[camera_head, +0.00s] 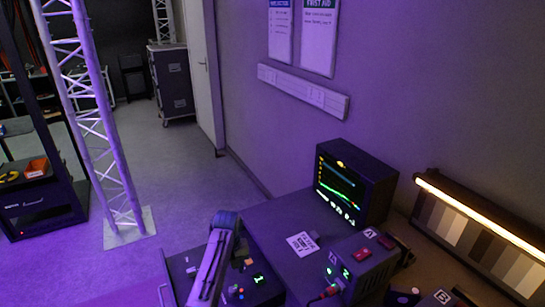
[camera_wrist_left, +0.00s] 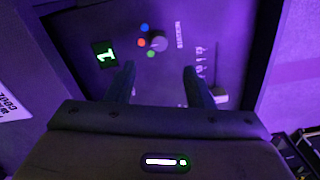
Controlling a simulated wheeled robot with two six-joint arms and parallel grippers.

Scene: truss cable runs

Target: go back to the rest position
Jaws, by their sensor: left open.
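My left gripper (camera_wrist_left: 160,70) shows in the left wrist view with its two fingers apart and nothing between them. It faces a dark control panel (camera_wrist_left: 200,35) that has a green lit digit display (camera_wrist_left: 104,54), a grey knob (camera_wrist_left: 158,42) and small coloured buttons. In the head view my left arm stands at the bottom centre, in front of the same panel (camera_head: 262,287); the fingers are hard to make out there. I cannot tell the exact gap between fingertips and panel. My right gripper is in neither view.
A bench (camera_head: 265,225) along the right wall carries a monitor (camera_head: 352,188), a device with red switches (camera_head: 361,253) and a white label card (camera_head: 303,243). A lit strip lamp (camera_head: 480,213) is at right. A truss tower (camera_head: 95,120) stands at left. The floor between is clear.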

